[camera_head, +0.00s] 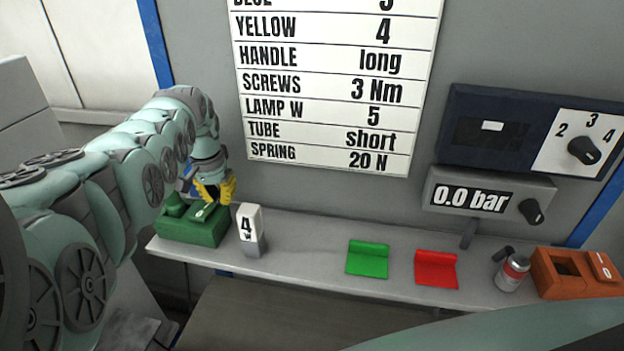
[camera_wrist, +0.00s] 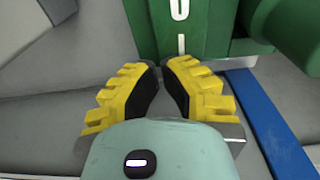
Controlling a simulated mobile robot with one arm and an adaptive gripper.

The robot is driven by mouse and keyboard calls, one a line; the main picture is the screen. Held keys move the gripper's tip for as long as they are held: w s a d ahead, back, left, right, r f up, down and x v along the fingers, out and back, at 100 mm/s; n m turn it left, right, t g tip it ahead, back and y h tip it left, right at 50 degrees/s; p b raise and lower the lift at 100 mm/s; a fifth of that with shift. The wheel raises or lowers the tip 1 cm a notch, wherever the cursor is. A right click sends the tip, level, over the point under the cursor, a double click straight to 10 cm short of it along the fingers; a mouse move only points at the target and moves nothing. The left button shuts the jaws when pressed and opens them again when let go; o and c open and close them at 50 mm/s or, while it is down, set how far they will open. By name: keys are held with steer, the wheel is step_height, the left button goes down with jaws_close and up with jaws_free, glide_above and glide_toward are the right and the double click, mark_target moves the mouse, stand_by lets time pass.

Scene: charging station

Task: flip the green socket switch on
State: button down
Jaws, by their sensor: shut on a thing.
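The green socket (camera_head: 187,230) is a green box at the left end of the shelf, with a rounded part at its left. Its top shows white "0" and "I" switch marks in the wrist view, where the green body (camera_wrist: 235,18) fills the upper right. My gripper (camera_head: 213,190), with yellow ribbed fingers, is at the socket's top in the head view. In the wrist view the fingertips (camera_wrist: 161,68) are close together at the near edge of the marked switch part. The jaws are shut on the socket; the exact contact is hard to see.
A white "4 W" box (camera_head: 247,224) stands just right of the green socket. Green (camera_head: 367,259) and red (camera_head: 436,269) pieces, a small canister (camera_head: 511,273) and an orange switched socket (camera_head: 575,274) sit farther right along the shelf (camera_head: 305,250). The wall is close behind.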

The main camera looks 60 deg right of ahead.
steer(key=shift+r, duration=0.2)
steer(key=shift+a+r+p, duration=0.1)
steer(key=shift+r+p, duration=0.45)
steer(key=shift+r, duration=0.15)
steer(key=shift+r, duration=0.1)
steer(key=shift+w+r, duration=0.1)
steer(key=shift+r, duration=0.2)
step_height(320, 180, up, 13)
steer(key=d+b, duration=0.2)
steer(key=b, duration=0.1)
steer(key=shift+w, duration=0.25)
